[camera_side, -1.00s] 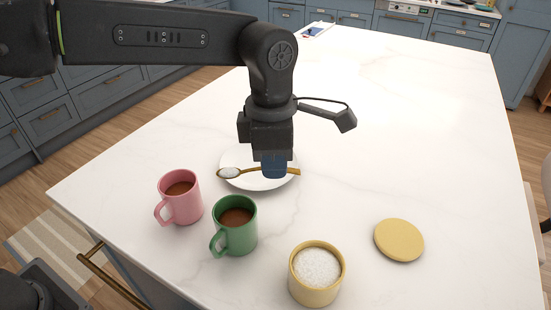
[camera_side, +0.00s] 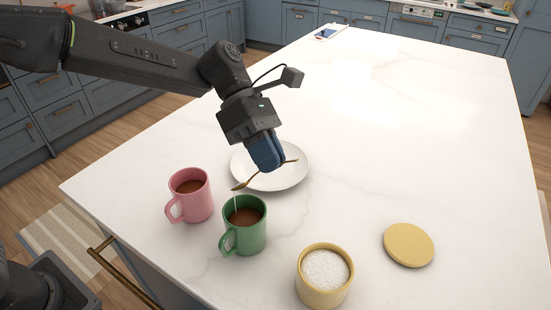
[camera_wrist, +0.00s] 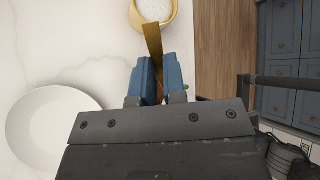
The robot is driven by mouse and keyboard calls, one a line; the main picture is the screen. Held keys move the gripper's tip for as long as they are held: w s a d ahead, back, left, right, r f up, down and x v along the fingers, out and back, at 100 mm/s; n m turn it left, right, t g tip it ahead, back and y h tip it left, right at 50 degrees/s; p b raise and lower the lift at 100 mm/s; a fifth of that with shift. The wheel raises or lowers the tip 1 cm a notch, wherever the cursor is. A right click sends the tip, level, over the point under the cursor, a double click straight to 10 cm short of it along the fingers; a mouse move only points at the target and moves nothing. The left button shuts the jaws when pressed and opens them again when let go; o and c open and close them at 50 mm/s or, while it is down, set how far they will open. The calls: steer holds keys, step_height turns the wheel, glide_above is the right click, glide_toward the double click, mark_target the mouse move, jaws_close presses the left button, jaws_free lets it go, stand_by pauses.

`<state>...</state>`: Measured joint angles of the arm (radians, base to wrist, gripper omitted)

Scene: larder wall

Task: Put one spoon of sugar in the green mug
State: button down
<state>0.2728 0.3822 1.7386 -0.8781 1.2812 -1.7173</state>
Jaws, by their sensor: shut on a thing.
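My gripper (camera_side: 268,158) is shut on the gold spoon (camera_side: 240,186), above the plate's near edge. The spoon is tilted, its bowl end low at the green mug's back rim. A thin white streak runs from the spoon down into the mug. The green mug (camera_side: 246,239) stands upright with brown drink inside. The open yellow sugar pot (camera_side: 322,290) holds white sugar. In the wrist view, my gripper (camera_wrist: 158,78) holds the spoon's gold handle (camera_wrist: 153,40), with the sugar pot (camera_wrist: 173,14) beyond. The green mug is mostly hidden there.
A pink mug (camera_side: 190,204) with brown drink stands left of the green mug. A white plate (camera_side: 294,176) lies behind, below my gripper. The yellow lid (camera_side: 409,245) lies flat at the right. The white counter (camera_side: 400,150) is clear behind it.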

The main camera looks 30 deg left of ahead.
mark_target(287, 161)
steer(key=shift+d+r+t+y, duration=0.5)
steer(key=shift+r+t+y, duration=0.1)
steer(key=shift+y, duration=0.6)
steer(key=y, duration=0.1)
steer(key=d+n+t+y, duration=0.1)
steer(key=y, duration=0.1)
steer(key=shift+d+n, duration=0.1)
steer(key=shift+n, duration=0.2)
steer(key=shift+d+n+t+y, duration=0.3)
steer(key=shift+t+y, duration=0.1)
steer(key=shift+y, duration=0.5)
steer(key=shift+d+n+t+y, duration=0.2)
steer(key=shift+n+t+y, duration=0.15)
steer(key=shift+y, duration=0.55)
